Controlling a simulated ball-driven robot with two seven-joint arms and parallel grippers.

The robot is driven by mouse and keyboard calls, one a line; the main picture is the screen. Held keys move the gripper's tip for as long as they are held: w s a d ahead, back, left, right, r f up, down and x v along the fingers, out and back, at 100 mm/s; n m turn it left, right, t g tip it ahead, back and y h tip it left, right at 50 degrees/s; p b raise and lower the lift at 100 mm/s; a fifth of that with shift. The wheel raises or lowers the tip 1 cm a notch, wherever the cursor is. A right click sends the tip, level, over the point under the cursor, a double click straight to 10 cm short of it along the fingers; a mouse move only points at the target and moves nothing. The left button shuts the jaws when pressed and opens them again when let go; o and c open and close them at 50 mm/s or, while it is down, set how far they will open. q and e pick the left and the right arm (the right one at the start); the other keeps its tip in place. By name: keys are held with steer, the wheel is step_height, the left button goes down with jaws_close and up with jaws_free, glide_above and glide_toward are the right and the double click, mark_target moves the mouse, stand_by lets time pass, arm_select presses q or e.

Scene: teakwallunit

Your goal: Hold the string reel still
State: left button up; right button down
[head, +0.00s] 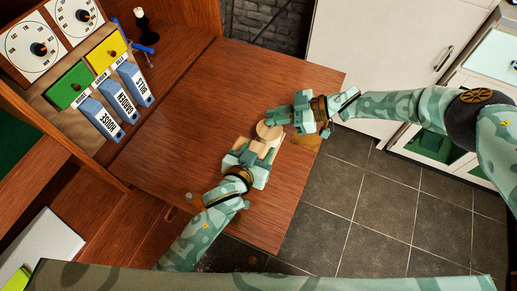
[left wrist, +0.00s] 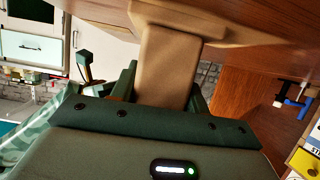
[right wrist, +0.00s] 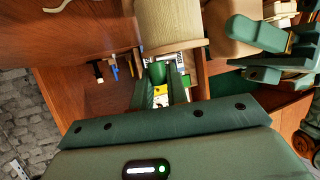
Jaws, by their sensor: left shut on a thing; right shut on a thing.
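The string reel (head: 268,130) stands near the right edge of the wooden desktop, a round pale top in the head view. Its cream string-wound drum (right wrist: 170,22) fills the top of the right wrist view. My left gripper (head: 248,157) is shut on a tan block (left wrist: 168,70), which joins a wider tan part above it in the left wrist view. That block (right wrist: 222,38) sits beside the drum. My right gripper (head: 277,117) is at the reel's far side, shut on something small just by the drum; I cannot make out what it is.
The desktop (head: 190,120) is bare to the left of the reel. Blue labelled binders (head: 115,103), a green drawer (head: 68,86) and a yellow drawer (head: 106,52) stand in the wall unit. The desk's right edge drops to a tiled floor (head: 350,200).

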steer(key=c, duration=1.4)
jaws_free()
steer(key=shift+v, duration=2.95)
